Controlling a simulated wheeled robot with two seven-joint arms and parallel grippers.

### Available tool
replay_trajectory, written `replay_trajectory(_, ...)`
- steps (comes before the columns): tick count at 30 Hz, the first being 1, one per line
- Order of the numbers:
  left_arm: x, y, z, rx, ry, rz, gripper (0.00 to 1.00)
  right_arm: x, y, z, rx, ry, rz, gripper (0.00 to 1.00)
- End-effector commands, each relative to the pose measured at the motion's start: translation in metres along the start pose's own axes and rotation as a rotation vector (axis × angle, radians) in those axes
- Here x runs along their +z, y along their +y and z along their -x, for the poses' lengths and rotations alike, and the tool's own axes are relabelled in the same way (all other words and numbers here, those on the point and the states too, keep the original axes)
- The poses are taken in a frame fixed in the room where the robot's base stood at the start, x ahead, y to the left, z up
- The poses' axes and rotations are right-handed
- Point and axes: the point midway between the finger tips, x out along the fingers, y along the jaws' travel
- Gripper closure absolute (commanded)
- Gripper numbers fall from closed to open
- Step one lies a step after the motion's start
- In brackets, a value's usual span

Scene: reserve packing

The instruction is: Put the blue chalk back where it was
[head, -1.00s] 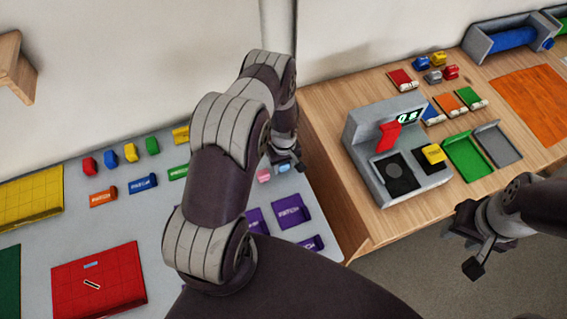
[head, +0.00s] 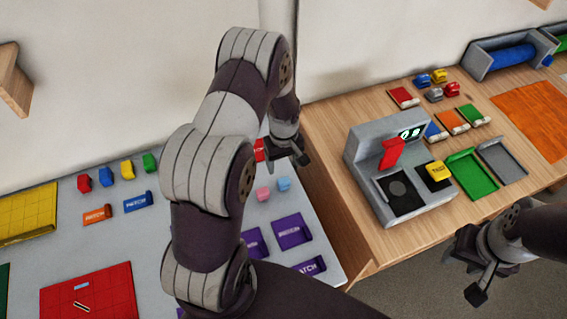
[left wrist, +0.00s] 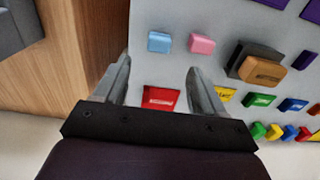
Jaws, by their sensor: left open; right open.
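A small light-blue block (head: 284,183) stands on the grey table beside a small pink block (head: 263,194); the light-blue block also shows in the left wrist view (left wrist: 160,42). A darker blue block (head: 106,176) stands in the row of coloured blocks at the left. I cannot tell for certain which is the blue chalk. My left gripper (head: 296,156) is open and empty above the table's far right side, beyond the light-blue block. In the left wrist view a red tray (left wrist: 160,98) shows between its fingers.
Purple trays (head: 292,232), a red mat (head: 110,285) and a yellow mat (head: 25,212) lie on the grey table. A grey scale-like device (head: 365,150) stands on the wooden table, with a green tray (head: 470,172) beside it. My left arm hides the table's middle.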

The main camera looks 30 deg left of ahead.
Motion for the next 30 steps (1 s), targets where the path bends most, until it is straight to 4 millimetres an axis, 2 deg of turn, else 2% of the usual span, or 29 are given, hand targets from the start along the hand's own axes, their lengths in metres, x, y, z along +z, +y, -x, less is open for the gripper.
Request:
replay_trajectory(2, 0.001, 0.001, 0.010, 0.003, 0.004, -0.014, 0.30, 0.000, 0.000, -0.003, 0.000, 0.000, 0.000, 0.57)
replay_trajectory(5, 0.021, 0.004, 0.051, 0.017, 0.022, -0.154, 0.30, 0.000, 0.000, -0.002, 0.000, 0.000, 0.000, 0.57)
replay_trajectory(6, 0.035, 0.003, 0.074, 0.026, 0.035, -0.251, 0.30, 0.000, 0.000, -0.002, 0.000, 0.000, 0.000, 0.57)
replay_trajectory(9, 0.081, -0.010, 0.123, 0.044, 0.068, -0.513, 0.30, 0.000, 0.000, -0.002, 0.000, 0.001, 0.000, 0.57)
replay_trajectory(12, 0.121, -0.031, 0.152, 0.055, 0.096, -0.726, 0.30, 0.000, 0.000, -0.002, 0.000, 0.000, 0.000, 0.57)
replay_trajectory(15, 0.145, -0.046, 0.162, 0.059, 0.110, -0.851, 0.30, 0.000, 0.000, -0.002, 0.000, 0.000, 0.000, 0.57)
replay_trajectory(17, 0.150, -0.051, 0.164, 0.060, 0.114, -0.882, 0.30, 0.000, 0.000, -0.002, 0.000, 0.000, 0.000, 0.57)
replay_trajectory(30, 0.151, -0.052, 0.164, 0.058, 0.111, -0.886, 0.30, 0.000, 0.000, -0.002, 0.000, 0.000, 0.000, 0.57)
